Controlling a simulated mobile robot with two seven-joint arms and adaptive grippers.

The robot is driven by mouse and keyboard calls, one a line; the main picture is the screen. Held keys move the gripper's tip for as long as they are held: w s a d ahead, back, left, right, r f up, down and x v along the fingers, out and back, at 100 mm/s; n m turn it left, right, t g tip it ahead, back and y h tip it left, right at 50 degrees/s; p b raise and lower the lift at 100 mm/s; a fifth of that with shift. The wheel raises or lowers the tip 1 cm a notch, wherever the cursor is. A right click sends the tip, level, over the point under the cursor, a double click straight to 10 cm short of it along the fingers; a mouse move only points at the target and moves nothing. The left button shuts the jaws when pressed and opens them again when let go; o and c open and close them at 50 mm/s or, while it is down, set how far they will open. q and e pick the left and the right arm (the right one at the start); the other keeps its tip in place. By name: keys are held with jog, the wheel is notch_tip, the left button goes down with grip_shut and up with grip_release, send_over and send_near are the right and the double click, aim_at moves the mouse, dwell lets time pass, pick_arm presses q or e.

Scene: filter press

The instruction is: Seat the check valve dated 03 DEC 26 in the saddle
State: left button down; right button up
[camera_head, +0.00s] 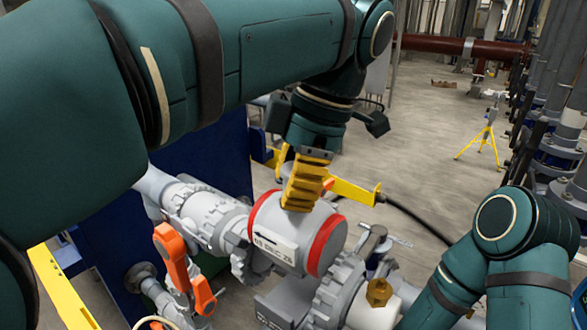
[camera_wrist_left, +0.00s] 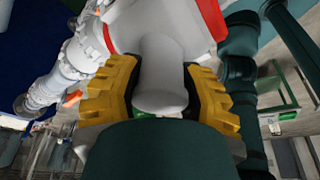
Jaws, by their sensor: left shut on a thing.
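The check valve (camera_head: 285,215) is a grey cylinder with a red band near each end. Its white label reads 03 DEC 26, with an arrow. My left gripper (camera_head: 305,180) has yellow ribbed fingers shut on the valve's upper stub. In the left wrist view, the fingers of the left gripper (camera_wrist_left: 160,95) stand either side of the grey stub of the valve (camera_wrist_left: 160,55). The valve appears between two flanged pipe ends; whether it touches them cannot be told. A grey support (camera_head: 275,308) shows partly below; the saddle's seat is hidden. My right gripper is not visible.
A flanged pipe (camera_head: 190,205) with an orange-handled lever (camera_head: 175,255) is at left. Another flange (camera_head: 335,290), with a brass fitting (camera_head: 378,292), is at lower right. A yellow bracket (camera_head: 352,190) and black hose (camera_head: 410,215) lie behind. Open floor is beyond.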

pick_arm(q)
jog(key=shift+f+b, duration=2.75)
jog(key=shift+f, duration=1.25)
jog(key=shift+c, duration=2.3)
grip_release()
